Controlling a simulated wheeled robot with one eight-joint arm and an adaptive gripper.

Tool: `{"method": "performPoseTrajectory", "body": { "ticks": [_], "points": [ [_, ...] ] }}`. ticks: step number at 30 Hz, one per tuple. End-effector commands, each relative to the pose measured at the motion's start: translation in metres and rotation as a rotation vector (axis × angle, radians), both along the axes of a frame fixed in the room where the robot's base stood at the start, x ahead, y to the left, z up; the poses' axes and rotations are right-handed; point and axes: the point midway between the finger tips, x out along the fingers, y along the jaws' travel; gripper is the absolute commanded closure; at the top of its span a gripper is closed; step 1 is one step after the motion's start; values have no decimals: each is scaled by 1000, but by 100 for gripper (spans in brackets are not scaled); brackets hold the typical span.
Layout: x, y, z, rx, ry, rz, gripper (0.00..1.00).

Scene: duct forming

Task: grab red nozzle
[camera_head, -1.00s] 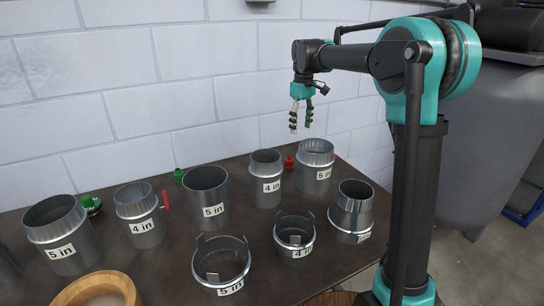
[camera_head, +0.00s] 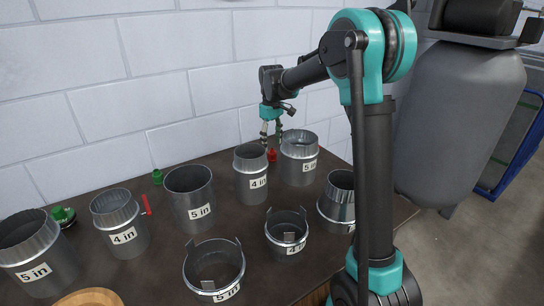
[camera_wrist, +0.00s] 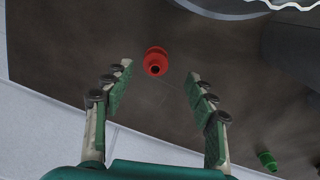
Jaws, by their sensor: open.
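The red nozzle (camera_head: 272,155) stands on the dark table near the wall, between a 4 in duct and a 5 in duct. It also shows in the wrist view (camera_wrist: 155,62), seen from above with its dark opening. My gripper (camera_head: 271,140) is above it in the head view, pointing down. In the wrist view my gripper (camera_wrist: 160,72) is open, with the nozzle centred between the fingers and a little beyond the tips. Nothing is held, and no contact with the nozzle shows.
The 4 in duct (camera_head: 250,175) and the 5 in duct (camera_head: 299,160) stand close on either side. A green nozzle (camera_head: 157,177) stands further left, and a green one shows in the wrist view (camera_wrist: 267,160). The white wall (camera_head: 150,90) is just behind. More metal ducts fill the front.

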Motion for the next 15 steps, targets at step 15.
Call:
{"method": "performPoseTrajectory", "body": {
  "ticks": [15],
  "points": [
    [6, -2, -53, 0, 0, 0, 43]
  ]
}}
